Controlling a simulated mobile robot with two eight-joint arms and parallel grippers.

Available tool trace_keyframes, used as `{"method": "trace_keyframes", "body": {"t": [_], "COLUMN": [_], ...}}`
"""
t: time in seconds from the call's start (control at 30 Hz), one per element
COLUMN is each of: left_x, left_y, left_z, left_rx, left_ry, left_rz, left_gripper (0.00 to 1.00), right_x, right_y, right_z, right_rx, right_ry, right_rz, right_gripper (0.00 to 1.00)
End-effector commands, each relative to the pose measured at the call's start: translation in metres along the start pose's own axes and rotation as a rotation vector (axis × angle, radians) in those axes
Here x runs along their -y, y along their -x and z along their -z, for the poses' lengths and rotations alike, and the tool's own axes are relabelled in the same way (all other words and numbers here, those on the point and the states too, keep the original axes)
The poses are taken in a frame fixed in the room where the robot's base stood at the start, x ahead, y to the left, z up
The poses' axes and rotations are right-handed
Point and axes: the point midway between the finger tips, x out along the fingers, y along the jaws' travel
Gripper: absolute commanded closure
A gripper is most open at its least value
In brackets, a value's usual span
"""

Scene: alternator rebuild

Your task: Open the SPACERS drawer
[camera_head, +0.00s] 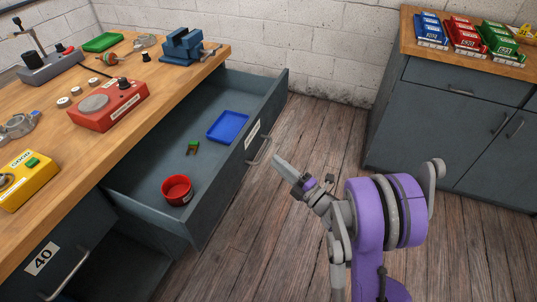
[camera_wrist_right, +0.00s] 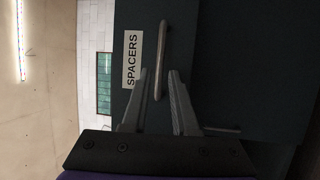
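The SPACERS drawer (camera_head: 225,185) is pulled well out of the wooden bench, its inside showing in the head view. Its front bears a white label and a metal handle (camera_head: 262,151). In the right wrist view the label (camera_wrist_right: 131,60) reads SPACERS, beside the handle (camera_wrist_right: 160,58). My right gripper (camera_head: 279,161) is just outside the drawer front, close to the handle. In the wrist view its two fingers (camera_wrist_right: 158,73) are apart, one on each side of the handle's lower part, with gaps showing; nothing is gripped. My left gripper is not in view.
The drawer holds a red round container (camera_head: 177,190), a blue tray (camera_head: 228,127) and a small green-brown part (camera_head: 193,147). The bench top (camera_head: 150,118) carries several tools. A grey cabinet (camera_head: 430,110) stands at right; wooden floor between is clear apart from my arm.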

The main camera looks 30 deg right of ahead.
Motion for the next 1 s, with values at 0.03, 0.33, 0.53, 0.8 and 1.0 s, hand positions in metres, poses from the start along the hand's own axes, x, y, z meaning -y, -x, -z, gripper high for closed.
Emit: {"method": "trace_keyframes", "body": {"t": [0.03, 0.33, 0.53, 0.8, 1.0], "left_x": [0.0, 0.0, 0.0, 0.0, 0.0], "left_y": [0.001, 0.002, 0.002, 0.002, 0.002], "left_z": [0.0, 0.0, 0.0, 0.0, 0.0], "left_rx": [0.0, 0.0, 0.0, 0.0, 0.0], "left_ry": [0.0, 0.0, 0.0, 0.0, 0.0], "left_rz": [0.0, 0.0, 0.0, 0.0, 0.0], "left_gripper": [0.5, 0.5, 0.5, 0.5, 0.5], "right_x": [0.0, 0.0, 0.0, 0.0, -0.007], "right_y": [0.011, 0.042, 0.044, 0.043, 0.038], "right_z": [-0.002, -0.001, 0.0, 0.0, -0.002], "right_rx": [0.004, 0.001, 0.0, 0.001, 0.036], "right_ry": [0.001, 0.0, -0.001, -0.001, -0.03], "right_rz": [0.0, 0.0, 0.0, 0.0, -0.007], "right_gripper": [0.73, 0.73, 0.73, 0.73, 0.73]}}
